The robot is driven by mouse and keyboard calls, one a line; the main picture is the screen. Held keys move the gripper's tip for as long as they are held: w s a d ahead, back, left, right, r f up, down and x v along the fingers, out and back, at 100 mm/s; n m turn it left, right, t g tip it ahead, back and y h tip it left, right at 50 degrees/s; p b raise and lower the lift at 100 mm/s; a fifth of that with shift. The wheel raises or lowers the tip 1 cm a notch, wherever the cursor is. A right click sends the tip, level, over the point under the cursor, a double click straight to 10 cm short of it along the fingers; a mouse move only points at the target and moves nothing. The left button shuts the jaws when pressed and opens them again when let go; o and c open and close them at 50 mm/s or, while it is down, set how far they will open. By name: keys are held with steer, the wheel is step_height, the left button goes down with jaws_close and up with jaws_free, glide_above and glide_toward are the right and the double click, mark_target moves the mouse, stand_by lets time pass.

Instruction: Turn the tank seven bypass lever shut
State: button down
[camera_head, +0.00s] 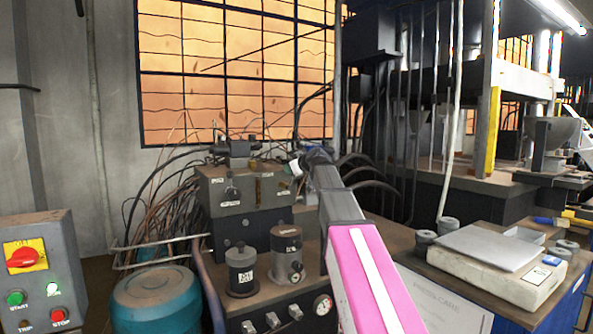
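My arm reaches up from the bottom with a pink-and-white link, then a grey section. My gripper (308,160) is at its far end, small against dark hoses, so its fingers cannot be told apart. It appears just right of a grey valve block (213,190) with small labels and a dark knob or short lever (231,192) on its front. Below stand a dark labelled cylinder (241,280) and a brown-grey labelled cylinder (285,243) with a small knob on its side. The labels are too small to read surely, so I cannot tell which part is the tank seven bypass lever.
A teal tank (156,302) stands lower left, beside a control box (38,232) with a red rotary switch. Loose cables and hoses crowd behind the valve block. A bench at right carries a pale flat device (495,262). A pressure gauge (322,305) sits near my arm.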

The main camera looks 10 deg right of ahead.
steer(key=shift+s+a+n+h, duration=0.25)
steer(key=shift+a+n+h, duration=0.1)
steer(key=shift+a+n, duration=0.25)
steer(key=shift+s+a+n+h, duration=0.25)
steer(key=shift+a+n+h, duration=0.15)
steer(key=shift+n, duration=0.3)
steer(key=c, duration=0.8)
jaws_free()
steer(key=shift+o, duration=0.2)
steer(key=shift+r, duration=0.1)
steer(key=v, duration=1)
steer(key=shift+s, duration=0.4)
steer(key=shift+d, duration=0.15)
